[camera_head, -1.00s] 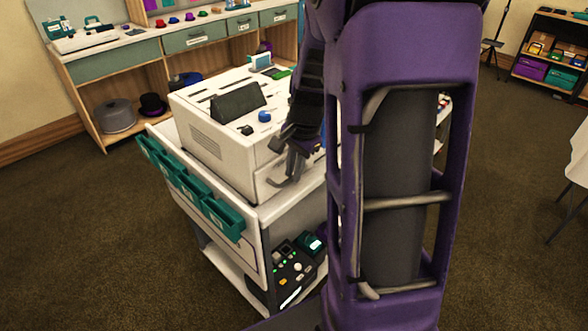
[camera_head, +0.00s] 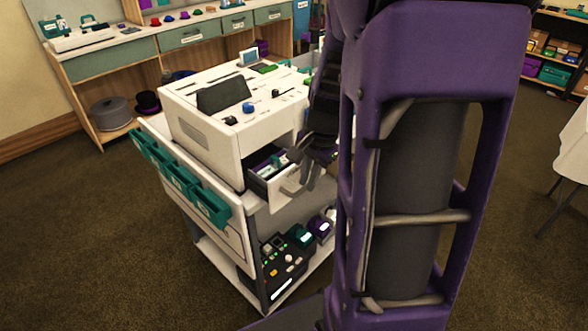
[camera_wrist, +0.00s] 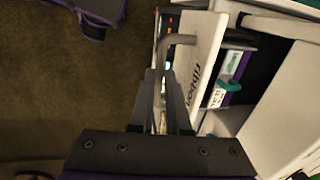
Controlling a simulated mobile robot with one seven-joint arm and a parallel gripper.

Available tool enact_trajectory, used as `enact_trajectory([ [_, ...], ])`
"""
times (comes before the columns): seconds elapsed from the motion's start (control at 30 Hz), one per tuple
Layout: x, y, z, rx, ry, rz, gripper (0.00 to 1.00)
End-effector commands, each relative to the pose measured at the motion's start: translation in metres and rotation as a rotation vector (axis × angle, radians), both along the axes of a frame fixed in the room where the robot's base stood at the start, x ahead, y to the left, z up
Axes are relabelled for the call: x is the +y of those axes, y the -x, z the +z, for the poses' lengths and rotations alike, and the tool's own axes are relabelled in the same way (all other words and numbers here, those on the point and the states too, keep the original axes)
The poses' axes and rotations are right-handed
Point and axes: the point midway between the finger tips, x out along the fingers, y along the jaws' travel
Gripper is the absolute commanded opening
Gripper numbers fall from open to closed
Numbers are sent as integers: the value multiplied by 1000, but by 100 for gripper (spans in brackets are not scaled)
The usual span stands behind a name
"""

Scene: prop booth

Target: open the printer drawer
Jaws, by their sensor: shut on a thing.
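The white printer (camera_head: 205,140) stands on a cart, and its drawer (camera_head: 284,191) is pulled out at the lower right side, showing a dark inside with small items. In the wrist view the drawer front (camera_wrist: 198,75) carries the word "ribbon" and a grey bar handle (camera_wrist: 178,39). My gripper (camera_head: 304,178) is at the drawer front.
The white cart (camera_head: 232,250) has teal bins (camera_head: 212,207) along its side and dark devices (camera_head: 285,262) on a lower shelf. A wooden counter (camera_head: 110,62) with green drawers stands behind. A white-covered table (camera_head: 573,155) is at right. Brown carpet is clear at left.

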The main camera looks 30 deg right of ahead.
Motion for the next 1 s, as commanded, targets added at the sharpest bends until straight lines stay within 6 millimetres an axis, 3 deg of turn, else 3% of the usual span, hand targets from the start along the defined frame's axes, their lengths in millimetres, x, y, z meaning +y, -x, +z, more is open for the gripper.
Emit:
enact_trajectory([
  [0.1, -11, 25, 2, -7, 3, -6, 0],
  [0.2, -15, 38, 2, -8, 3, -4, 0],
  [0.57, -17, 43, 1, -7, 2, -1, 0],
  [0.6, -17, 43, 1, -7, 2, -1, 18],
  [0.73, -17, 43, 1, -7, 2, -1, 42],
  [1.0, -16, 44, 1, -6, 1, -1, 45],
])
